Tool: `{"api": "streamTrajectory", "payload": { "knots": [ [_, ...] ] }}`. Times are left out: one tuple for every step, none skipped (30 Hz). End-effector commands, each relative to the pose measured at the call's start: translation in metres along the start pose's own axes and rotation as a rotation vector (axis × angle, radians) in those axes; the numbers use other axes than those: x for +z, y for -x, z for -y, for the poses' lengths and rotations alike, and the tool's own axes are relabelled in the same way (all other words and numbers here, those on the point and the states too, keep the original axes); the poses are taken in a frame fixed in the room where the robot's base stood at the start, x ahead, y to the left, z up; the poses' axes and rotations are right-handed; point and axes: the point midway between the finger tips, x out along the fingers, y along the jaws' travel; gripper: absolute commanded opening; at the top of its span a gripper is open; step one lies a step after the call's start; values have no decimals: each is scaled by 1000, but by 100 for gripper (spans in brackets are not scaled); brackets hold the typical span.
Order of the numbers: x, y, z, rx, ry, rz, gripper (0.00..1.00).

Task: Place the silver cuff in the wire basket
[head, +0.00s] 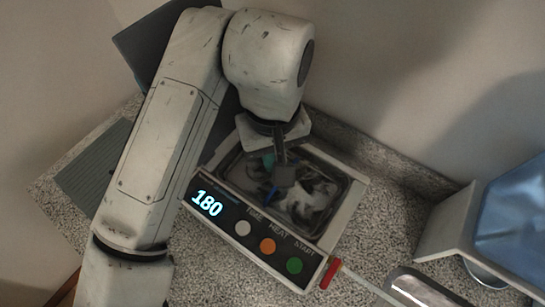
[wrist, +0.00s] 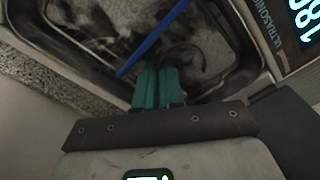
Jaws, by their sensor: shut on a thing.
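My gripper (head: 269,161) reaches down over the open basin of the cleaner (head: 341,217). In the wrist view its two green fingertips (wrist: 157,72) are close together. A thin dark curved band, which looks like the silver cuff (wrist: 190,47), shows at the tips, and the gripper appears shut on it. Part of it is hidden by the fingers. A blue bar (wrist: 155,38), probably the wire basket's handle, crosses the basin just beyond the fingertips; it also shows in the head view (head: 271,193). The basket's wires are hard to tell from the dark, reflective basin.
The cleaner's front panel has a lit 180 display (head: 207,203) and white, orange and green buttons. A red-tipped rod (head: 330,273) lies close to its front right corner. A blue-faced bin (head: 512,218) stands at the right. Speckled counter (head: 385,235) shows between them. A wall rises behind.

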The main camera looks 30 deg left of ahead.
Motion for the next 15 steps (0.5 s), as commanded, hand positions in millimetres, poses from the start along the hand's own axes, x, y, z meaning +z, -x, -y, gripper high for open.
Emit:
{"api": "streamTrajectory", "payload": {
  "knots": [
    [0,-6,2,-2,4,2,0],
    [0,-10,2,-2,3,1,0],
    [0,-15,2,-2,3,1,0],
    [0,-17,2,-1,3,0,0],
    [0,-19,2,-1,3,0,0],
    [0,-20,1,0,2,-1,0],
    [0,-20,1,0,2,-1,0],
    [0,-20,1,0,2,-1,0],
    [0,-20,1,0,2,-1,0],
    [0,-20,1,0,2,-1,0],
    [0,-20,1,0,2,-1,0],
    [0,-20,1,0,2,-1,0],
    [0,-21,1,0,2,-1,0],
    [0,-22,1,0,2,-1,0],
    [0,-23,1,0,2,-1,0]
  ]
}}
